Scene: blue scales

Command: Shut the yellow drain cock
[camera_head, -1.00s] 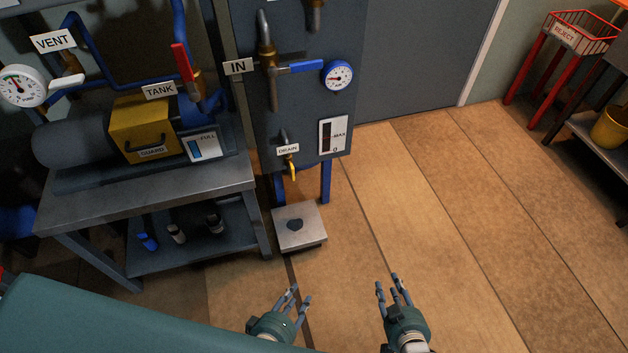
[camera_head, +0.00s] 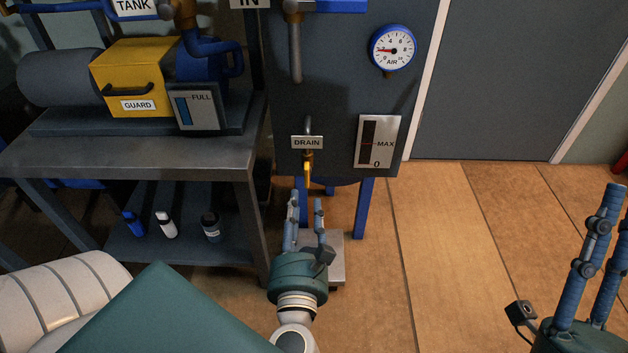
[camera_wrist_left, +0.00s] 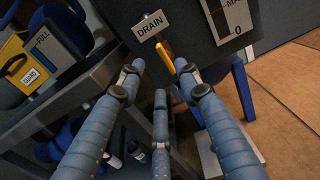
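The yellow drain cock (camera_head: 308,170) hangs below the DRAIN label (camera_head: 307,142) on the front of the dark tank panel. Its lever points downward. In the left wrist view the yellow lever (camera_wrist_left: 165,57) shows just beyond my fingertips, below the DRAIN label (camera_wrist_left: 150,27). My left gripper (camera_head: 306,206) is open and empty, just below the lever in the head view, its fingers pointing up toward it. In the left wrist view its fingers (camera_wrist_left: 162,78) are spread, with the lever between and past the tips; contact cannot be seen. My right gripper (camera_head: 613,195) is open and empty at the right edge.
A metal bench (camera_head: 130,155) with a yellow guard box (camera_head: 140,75) stands at left, bottles on its lower shelf (camera_head: 170,245). Blue tank legs (camera_head: 363,210) flank a low metal platform (camera_head: 335,262) beneath the cock. The floor to the right (camera_head: 450,240) is clear.

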